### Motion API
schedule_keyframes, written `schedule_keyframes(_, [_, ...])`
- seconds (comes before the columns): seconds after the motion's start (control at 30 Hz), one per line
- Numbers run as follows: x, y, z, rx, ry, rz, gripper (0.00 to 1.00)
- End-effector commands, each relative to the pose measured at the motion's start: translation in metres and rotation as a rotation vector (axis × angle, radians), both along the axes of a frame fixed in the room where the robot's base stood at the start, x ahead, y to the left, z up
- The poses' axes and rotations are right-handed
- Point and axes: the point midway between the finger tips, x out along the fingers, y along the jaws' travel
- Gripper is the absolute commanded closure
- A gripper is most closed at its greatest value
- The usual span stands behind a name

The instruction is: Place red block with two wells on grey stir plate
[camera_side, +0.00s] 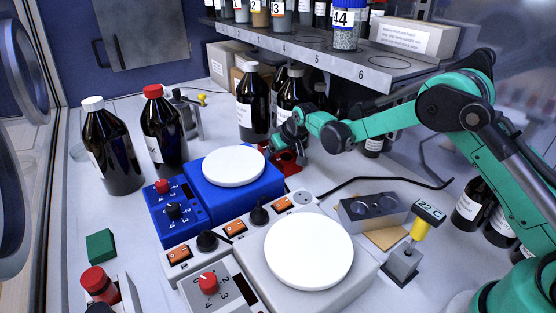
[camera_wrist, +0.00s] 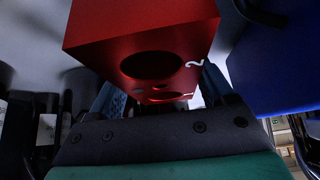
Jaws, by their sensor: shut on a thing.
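The red block with two wells (camera_side: 293,168) is behind the right rear corner of the blue stir plate, partly hidden by my gripper (camera_side: 288,150). In the wrist view the red block (camera_wrist: 105,38) fills the upper middle, with dark round wells and white number marks on the face toward the camera. My gripper (camera_wrist: 165,100) is shut on it; its blue-grey fingers show on either side. I cannot tell whether the block touches the bench. The grey stir plate (camera_side: 350,279) is at the front centre, with a bare white round top (camera_side: 309,250).
The blue stir plate (camera_side: 192,212) with a white top stands close to the red block. Dark bottles (camera_side: 253,103) stand behind; a shelf (camera_side: 310,62) overhangs the back. A black cable (camera_side: 385,179) crosses the bench.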

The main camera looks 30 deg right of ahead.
Motion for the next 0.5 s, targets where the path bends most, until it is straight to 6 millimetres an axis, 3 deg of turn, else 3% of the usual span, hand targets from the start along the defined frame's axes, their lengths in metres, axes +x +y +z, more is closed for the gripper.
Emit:
schedule_keyframes(0.33, [-0.005, 0.007, 0.008, 0.000, -0.001, 0.001, 1.00])
schedule_keyframes(0.5, [-0.005, 0.006, 0.038, 0.000, -0.001, 0.000, 1.00])
